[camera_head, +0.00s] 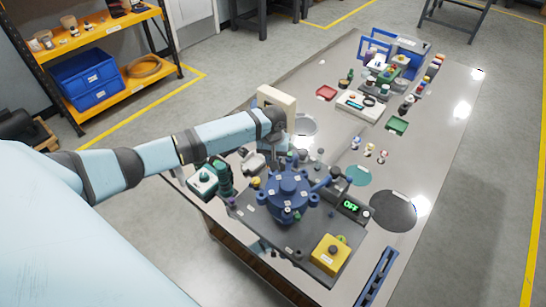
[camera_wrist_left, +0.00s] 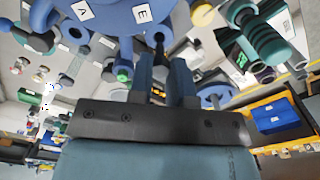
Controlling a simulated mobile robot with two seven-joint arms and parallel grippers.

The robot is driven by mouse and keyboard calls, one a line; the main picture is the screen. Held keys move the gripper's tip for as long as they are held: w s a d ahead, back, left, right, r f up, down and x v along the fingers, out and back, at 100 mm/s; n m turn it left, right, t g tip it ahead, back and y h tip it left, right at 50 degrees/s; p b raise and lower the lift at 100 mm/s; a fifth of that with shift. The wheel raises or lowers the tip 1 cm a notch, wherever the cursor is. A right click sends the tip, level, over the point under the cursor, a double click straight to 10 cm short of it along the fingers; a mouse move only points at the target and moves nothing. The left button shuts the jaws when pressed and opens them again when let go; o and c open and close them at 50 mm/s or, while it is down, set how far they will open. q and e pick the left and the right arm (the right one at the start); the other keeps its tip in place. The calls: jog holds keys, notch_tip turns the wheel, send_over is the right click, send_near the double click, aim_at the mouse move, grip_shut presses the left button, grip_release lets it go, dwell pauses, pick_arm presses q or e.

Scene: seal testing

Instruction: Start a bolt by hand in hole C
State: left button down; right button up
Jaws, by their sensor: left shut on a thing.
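The blue round flanged housing (camera_head: 288,190) stands on a dark base plate at the near end of the table. In the left wrist view, its blue flange (camera_wrist_left: 112,15) shows labels that read A and E; I cannot make out a C label. My left gripper (camera_wrist_left: 161,62) is beside the flange, shut on a small dark piece (camera_wrist_left: 159,42), likely a bolt, whose shape is mostly hidden between the fingers. I cannot tell whether it touches a hole. In the head view my left arm reaches over from the left to the housing's far side. My right gripper is not in view.
A yellow box (camera_head: 330,254) and a display reading OFF (camera_head: 350,205) stand near the housing. A teal-topped device (camera_head: 203,181) is at its left. A dark round mat (camera_head: 393,211) lies to the right. Red (camera_head: 326,93) and green (camera_head: 397,125) trays are farther back.

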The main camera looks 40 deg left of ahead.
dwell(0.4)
pick_arm(q)
jog(key=shift+f, duration=0.9)
jog(key=shift+f, duration=1.05)
dwell(1.2)
jog(key=m, duration=0.4)
jog(key=shift+s, duration=0.1)
jog(key=shift+m, duration=0.6)
jog(key=m, duration=0.3)
jog(key=shift+f, duration=0.1)
